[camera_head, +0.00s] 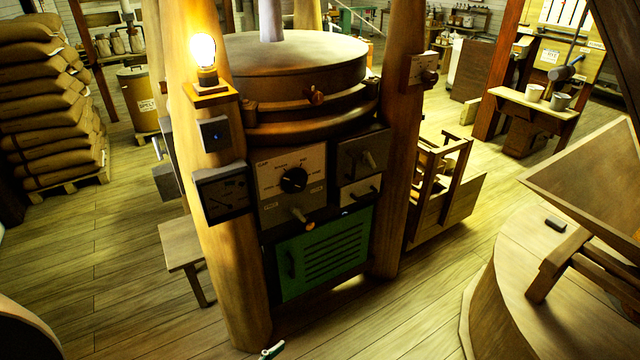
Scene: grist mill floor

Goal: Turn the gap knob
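The gap knob (294,180) is a round black dial on a pale panel (277,205) marked GAP, with a scale around it. The panel is on the front of the mill stand, between two thick wooden posts, below the round millstone casing (298,62). The knob is in plain sight with nothing in front of it. Its pointer is too small to read surely. Neither of my grippers shows in the head view, and nothing touches the knob.
A lever with a pale wooden grip (300,215) sticks out below the knob. A green louvred door (322,255) is underneath. A stool (182,247) stands left of the left post (228,250). A wooden hopper (590,180) fills the right foreground. Floor in front is mostly clear.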

